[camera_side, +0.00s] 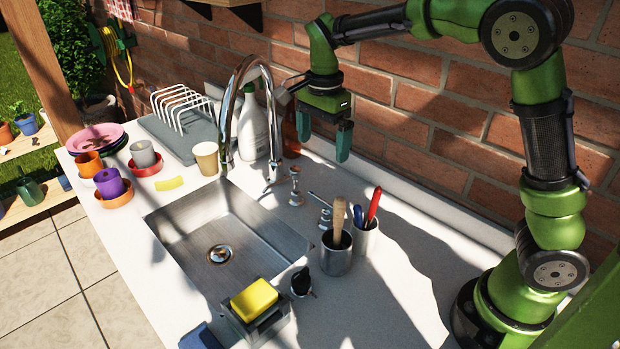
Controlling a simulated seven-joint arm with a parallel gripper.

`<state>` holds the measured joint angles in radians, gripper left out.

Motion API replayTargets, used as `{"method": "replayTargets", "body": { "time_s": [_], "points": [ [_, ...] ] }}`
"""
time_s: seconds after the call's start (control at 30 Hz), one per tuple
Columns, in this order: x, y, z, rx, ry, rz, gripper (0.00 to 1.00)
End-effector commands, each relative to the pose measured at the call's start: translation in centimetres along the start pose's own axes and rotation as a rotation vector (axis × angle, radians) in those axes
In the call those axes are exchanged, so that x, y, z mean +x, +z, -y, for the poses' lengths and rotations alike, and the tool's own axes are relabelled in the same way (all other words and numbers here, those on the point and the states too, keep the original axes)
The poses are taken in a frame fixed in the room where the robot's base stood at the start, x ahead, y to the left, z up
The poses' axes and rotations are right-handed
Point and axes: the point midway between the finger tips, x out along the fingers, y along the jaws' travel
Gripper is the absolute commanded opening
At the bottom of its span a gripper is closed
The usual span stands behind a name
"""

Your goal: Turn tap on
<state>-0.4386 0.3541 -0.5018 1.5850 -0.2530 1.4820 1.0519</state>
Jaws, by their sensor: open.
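The tap is a chrome gooseneck (252,62) at the back edge of the sink (180,222); its spout arches over the basin. No water shows under it.
Behind the tap stand a white bottle (253,128) and a brown bottle (290,138). Utensil cups (336,257) stand right of the sink. A yellow sponge (254,299) sits in a holder at the front. Left are a paper cup (206,158), colourful pots and a dish rack (182,108).

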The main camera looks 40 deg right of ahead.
Motion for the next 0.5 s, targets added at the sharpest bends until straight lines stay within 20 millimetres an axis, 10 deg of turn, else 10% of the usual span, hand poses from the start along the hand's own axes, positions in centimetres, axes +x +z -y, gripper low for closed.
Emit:
{"method": "replayTargets", "body": {
  "time_s": [0.5],
  "points": [
    [11.2,0.0,-0.1,-0.002,0.004,-0.001,1.00]
  ]
}}
